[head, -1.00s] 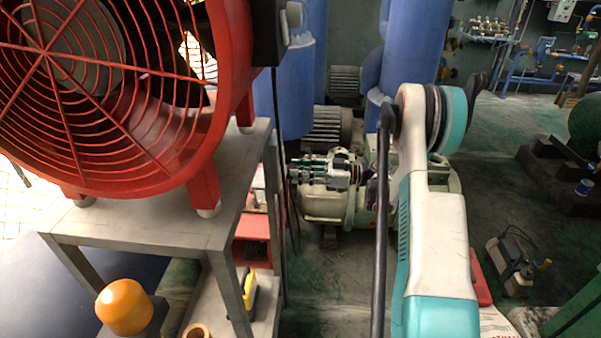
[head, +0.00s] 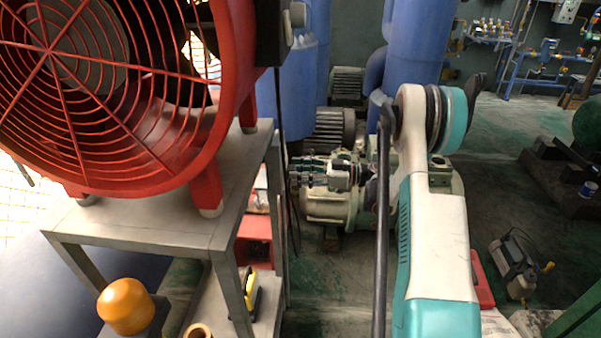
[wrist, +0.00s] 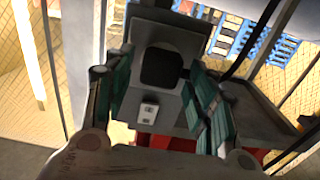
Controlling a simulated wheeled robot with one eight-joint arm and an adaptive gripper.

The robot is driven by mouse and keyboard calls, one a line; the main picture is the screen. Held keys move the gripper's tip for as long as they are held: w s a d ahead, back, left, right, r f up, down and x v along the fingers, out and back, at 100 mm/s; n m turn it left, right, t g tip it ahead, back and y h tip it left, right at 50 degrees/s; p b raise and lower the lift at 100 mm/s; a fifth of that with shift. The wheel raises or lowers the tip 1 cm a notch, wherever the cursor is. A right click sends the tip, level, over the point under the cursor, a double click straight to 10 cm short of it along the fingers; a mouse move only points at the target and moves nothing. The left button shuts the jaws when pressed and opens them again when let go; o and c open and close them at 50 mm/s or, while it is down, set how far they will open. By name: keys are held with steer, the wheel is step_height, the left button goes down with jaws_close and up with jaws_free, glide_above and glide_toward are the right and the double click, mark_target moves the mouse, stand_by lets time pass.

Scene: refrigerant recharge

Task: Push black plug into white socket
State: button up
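In the wrist view, a small white socket (wrist: 148,109) with dark holes sits on a grey panel (wrist: 186,112). A black rounded block (wrist: 160,68), which looks like the black plug, shows just above the socket. My gripper (wrist: 158,75) has its two teal-and-dark fingers spread on either side of the block and panel. I see a gap between the fingers and no clear contact with the block. In the head view, my gripper (head: 308,172) points left, close to a thin dark hanging cable (head: 282,150). Plug and socket cannot be made out there.
A large red fan (head: 110,100) stands on a grey metal table (head: 130,228) at left. A red box (head: 253,250) and yellow-black item (head: 250,290) are below it. Behind my gripper is a pale pump (head: 335,210). Blue tanks (head: 415,45) stand behind.

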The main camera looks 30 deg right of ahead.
steer(key=shift+d, duration=0.1)
steer(key=v, duration=1.2)
stand_by(0.4)
